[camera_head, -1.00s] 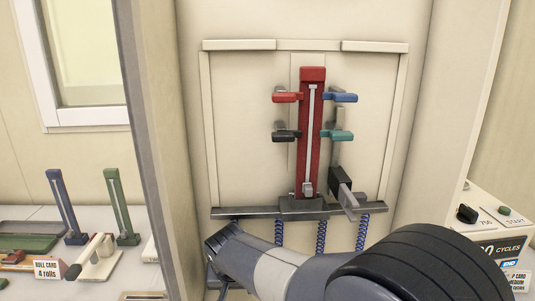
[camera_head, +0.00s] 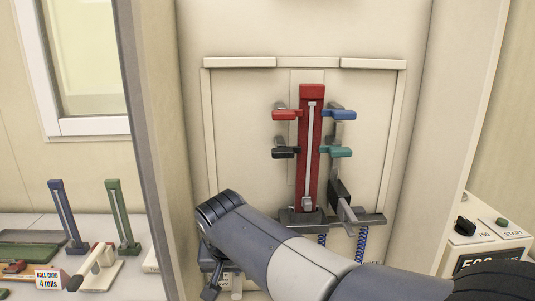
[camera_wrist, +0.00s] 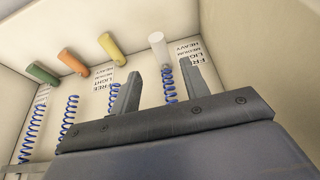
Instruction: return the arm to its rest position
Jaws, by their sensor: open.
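My arm (camera_head: 290,255) crosses the lower middle of the head view, its bent dark joint in front of the left part of the grey ledge. In the wrist view my gripper (camera_wrist: 165,88) is open, with two grey fingers apart and nothing held between them. A white knob (camera_wrist: 158,42) on a blue coil spring (camera_wrist: 169,84) shows beyond the fingers; I cannot tell the exact gap. In the head view a small dark part below the arm's bend may belong to the gripper, but it is mostly hidden.
A red upright (camera_head: 311,150) with coloured side pegs stands on the ledge (camera_head: 372,220). Yellow (camera_wrist: 109,44), orange (camera_wrist: 72,61) and green (camera_wrist: 42,74) knobs line the wall. A cabinet side wall (camera_head: 150,120) stands left; a control box (camera_head: 492,240) is at right.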

